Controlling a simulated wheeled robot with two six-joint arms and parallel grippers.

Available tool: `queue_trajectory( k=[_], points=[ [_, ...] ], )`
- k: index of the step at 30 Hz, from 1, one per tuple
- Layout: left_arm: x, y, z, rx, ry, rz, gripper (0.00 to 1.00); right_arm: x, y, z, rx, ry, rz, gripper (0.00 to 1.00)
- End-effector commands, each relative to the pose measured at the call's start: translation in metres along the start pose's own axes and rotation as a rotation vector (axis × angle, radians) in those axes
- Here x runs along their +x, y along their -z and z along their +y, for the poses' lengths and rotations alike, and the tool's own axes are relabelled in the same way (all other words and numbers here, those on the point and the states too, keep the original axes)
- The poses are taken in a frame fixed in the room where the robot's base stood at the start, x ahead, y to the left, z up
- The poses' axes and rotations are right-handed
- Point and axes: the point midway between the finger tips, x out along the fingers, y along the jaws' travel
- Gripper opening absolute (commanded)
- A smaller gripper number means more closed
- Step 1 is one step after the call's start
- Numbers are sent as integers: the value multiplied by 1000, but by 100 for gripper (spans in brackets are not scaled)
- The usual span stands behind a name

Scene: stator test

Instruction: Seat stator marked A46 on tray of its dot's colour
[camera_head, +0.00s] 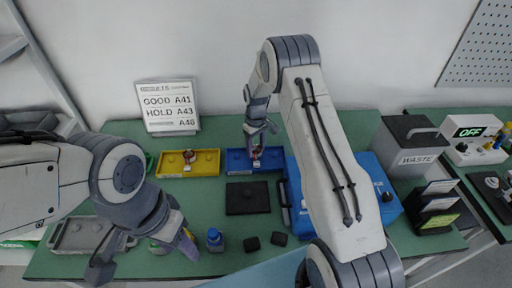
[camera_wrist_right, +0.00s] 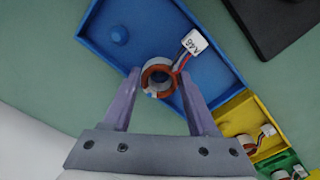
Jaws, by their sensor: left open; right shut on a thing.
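The stator tagged A46 (camera_wrist_right: 158,77) is a copper-wound ring with red and dark leads to a white tag (camera_wrist_right: 194,42). A small pale-blue mark shows on its near side. My right gripper (camera_head: 257,152) is shut on it, one finger on each side. It is at the blue tray (camera_wrist_right: 92,27), which also shows in the head view (camera_head: 236,158). I cannot tell whether the ring rests on the tray floor or is just above it. A round blue peg (camera_wrist_right: 119,35) stands bare at the tray's other end. My left gripper (camera_head: 143,250) is open and empty over the front left.
A yellow tray (camera_head: 206,157) left of the blue one holds another tagged stator (camera_wrist_right: 246,143). A green tray (camera_wrist_right: 285,161) lies beyond it. A sign (camera_head: 168,108) stands behind.

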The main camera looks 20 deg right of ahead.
Motion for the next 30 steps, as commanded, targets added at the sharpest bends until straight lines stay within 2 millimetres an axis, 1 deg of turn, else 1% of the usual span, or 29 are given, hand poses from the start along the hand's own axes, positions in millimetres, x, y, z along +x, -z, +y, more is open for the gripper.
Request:
queue_trajectory(
  k=[20, 21, 22, 30],
  points=[
    [2, 0, 0, 0, 0, 0, 50, 4, 0, 0, 0, 0, 1, 0],
    [2, 0, 0, 0, 0, 0, 50, 4, 0, 0, 0, 0, 1, 67],
    [2, 0, 0, 0, 0, 0, 50, 4, 0, 0, 0, 0, 1, 78],
    [2, 0, 0, 0, 0, 0, 50, 4, 0, 0, 0, 0, 0, 79]
  ],
)
